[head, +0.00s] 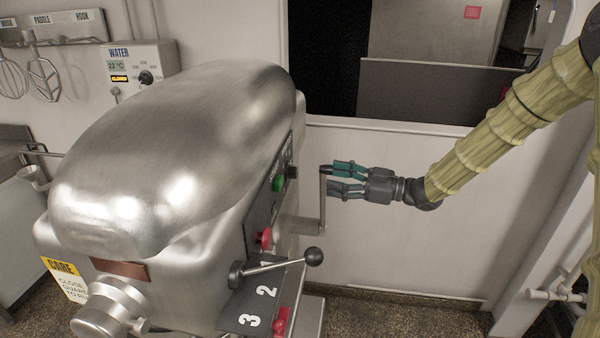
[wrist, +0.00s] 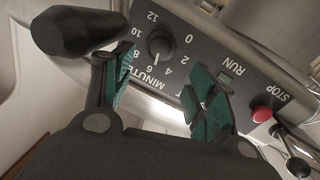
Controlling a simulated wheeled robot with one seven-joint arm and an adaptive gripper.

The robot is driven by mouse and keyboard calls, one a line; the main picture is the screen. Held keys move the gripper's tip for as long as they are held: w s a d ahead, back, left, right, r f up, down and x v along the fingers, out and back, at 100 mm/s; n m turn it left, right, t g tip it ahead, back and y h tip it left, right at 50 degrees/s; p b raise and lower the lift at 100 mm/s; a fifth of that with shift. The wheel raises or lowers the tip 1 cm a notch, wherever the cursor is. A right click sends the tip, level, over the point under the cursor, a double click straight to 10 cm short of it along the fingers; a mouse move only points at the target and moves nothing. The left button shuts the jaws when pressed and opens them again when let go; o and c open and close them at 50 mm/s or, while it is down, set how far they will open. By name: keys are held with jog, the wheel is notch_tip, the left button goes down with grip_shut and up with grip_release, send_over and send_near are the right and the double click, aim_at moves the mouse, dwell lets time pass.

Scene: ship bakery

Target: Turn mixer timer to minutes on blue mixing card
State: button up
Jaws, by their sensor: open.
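The mixer timer is a black knob (wrist: 160,45) on the mixer's dark side panel. In the wrist view its scale runs from 0 to 12 and is marked MINUTES, upside down. In the head view the knob (head: 292,172) sticks out from the upper part of the panel. My gripper (head: 331,178) is to its right, fingers pointing at the panel. In the wrist view my gripper (wrist: 160,77) is open, with teal fingertips either side of the knob, apart from it and empty. No blue mixing card is in view.
A metal crank (head: 322,200) stands close to my fingers; a black handle (wrist: 80,30) is beside the left finger. Below the timer are a green button (head: 278,184), a red stop button (head: 264,238) and a ball-ended speed lever (head: 313,257). The large mixer head (head: 180,150) fills the left.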

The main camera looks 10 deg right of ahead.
aim_at(297, 171)
jog(key=p+x, duration=0.3)
jog(key=x, duration=0.7)
jog(key=shift+w+a+p, duration=0.15)
jog(key=shift+a+p, duration=0.2)
jog(key=shift+p, duration=0.05)
jog(key=shift+r, duration=0.1)
jog(key=c, duration=1)
